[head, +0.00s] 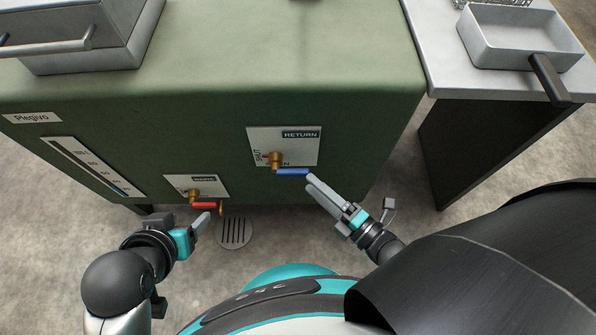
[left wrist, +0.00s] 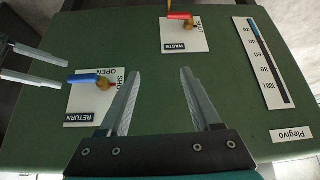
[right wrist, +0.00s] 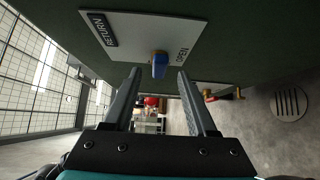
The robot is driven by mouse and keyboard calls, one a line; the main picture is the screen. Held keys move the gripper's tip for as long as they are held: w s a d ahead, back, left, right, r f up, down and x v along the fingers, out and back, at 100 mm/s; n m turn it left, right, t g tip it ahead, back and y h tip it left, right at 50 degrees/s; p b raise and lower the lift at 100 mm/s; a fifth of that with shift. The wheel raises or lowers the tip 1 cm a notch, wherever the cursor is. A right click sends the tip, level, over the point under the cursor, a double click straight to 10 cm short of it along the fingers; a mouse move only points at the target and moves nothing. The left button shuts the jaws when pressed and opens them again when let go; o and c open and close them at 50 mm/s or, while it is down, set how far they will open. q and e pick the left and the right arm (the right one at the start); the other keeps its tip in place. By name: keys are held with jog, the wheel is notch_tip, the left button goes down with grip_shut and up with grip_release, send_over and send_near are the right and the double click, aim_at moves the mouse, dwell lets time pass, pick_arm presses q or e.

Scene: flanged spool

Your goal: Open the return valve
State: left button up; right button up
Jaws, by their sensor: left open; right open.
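The return valve has a blue lever (head: 293,171) on a brass body (head: 275,159), in front of a white plate marked RETURN (head: 300,134). My right gripper (head: 314,184) is open at the lever's free end. In the right wrist view the lever (right wrist: 159,68) shows between and beyond the fingertips, with no visible contact. My left gripper (head: 206,222) is open and empty, below the waste valve.
The waste valve's red lever (head: 204,205) is on the green tank front (head: 225,120), close to my left gripper. A level gauge (head: 90,165) is at the left. A grey table (head: 440,60) with a pan (head: 520,40) stands right. A floor drain (head: 234,233) lies below.

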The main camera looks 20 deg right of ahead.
aim_at(302, 176)
jog(key=x, duration=0.3)
jog(key=shift+w+a+b, duration=0.15)
jog(key=shift+w+b, duration=0.2)
jog(key=shift+b, duration=0.05)
pick_arm(q)
jog(key=shift+w+d+f+t+h, duration=0.1)
jog(key=shift+w+d+t+h, duration=0.25)
jog(key=shift+w+d+t, duration=0.4)
jog(key=shift+w+d+t+h, duration=0.35)
jog(key=shift+w+d+t, duration=0.15)
jog(key=shift+d, duration=0.4)
pick_arm(e)
jog(key=shift+x, duration=1.05)
grip_shut()
